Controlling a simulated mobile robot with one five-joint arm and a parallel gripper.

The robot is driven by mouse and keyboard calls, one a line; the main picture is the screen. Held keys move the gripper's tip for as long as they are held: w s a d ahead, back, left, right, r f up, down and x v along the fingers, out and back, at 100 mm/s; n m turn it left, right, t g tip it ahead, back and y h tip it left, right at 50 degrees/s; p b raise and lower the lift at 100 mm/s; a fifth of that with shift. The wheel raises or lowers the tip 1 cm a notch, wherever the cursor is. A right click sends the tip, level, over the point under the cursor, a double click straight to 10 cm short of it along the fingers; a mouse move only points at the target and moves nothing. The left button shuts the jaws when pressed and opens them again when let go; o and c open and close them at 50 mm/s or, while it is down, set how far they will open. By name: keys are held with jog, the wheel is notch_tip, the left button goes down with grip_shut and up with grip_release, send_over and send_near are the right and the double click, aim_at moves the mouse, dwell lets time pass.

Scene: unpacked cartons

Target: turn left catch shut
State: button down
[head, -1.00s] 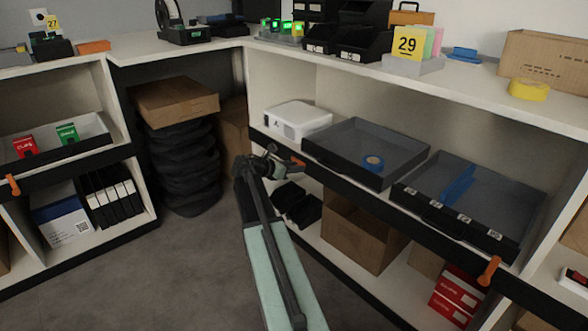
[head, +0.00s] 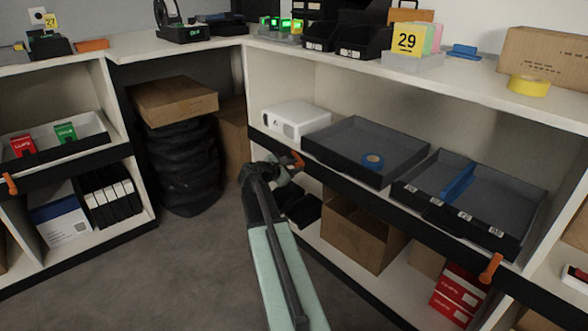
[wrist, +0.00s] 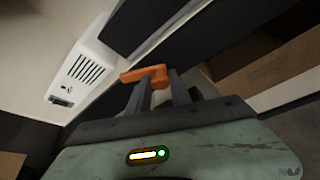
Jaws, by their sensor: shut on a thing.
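The left catch is a small orange lever (head: 297,160) on the black front rail (head: 345,193) of the right-hand shelf, below the white box. In the wrist view the orange catch (wrist: 145,75) lies at the tips of my gripper (wrist: 158,88), its free end sticking out to the left. My gripper (head: 284,170) is shut on the catch in the head view, partly hidden by my own arm. A second orange catch (head: 490,268) hangs slanting downward at the right end of the same rail.
A cardboard box (head: 360,232) sits on the shelf below. The floor (head: 170,270) at left is clear.

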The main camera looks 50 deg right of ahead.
jog(key=shift+s+f+m+t+h+b, duration=0.15)
jog(key=shift+m+t+h+b, duration=0.3)
jog(key=shift+m+b, duration=0.6)
jog(key=shift+f+m+t+h+b, duration=0.1)
jog(key=shift+m+t+h+b, duration=0.2)
jog(key=shift+m+t+b, duration=0.75)
jog(key=shift+s+f+m+t+h+b, duration=0.1)
jog(key=shift+f+m+t+h+b, duration=0.2)
jog(key=shift+m+b, duration=0.8)
jog(key=shift+r+m, duration=0.25)
jog(key=shift+m, duration=0.15)
jog(key=c, duration=1.2)
grip_release()
jog(key=shift+p, duration=0.3)
jog(key=shift+a, duration=0.1)
jog(key=v, duration=0.7)
jog(key=shift+a+p, duration=0.35)
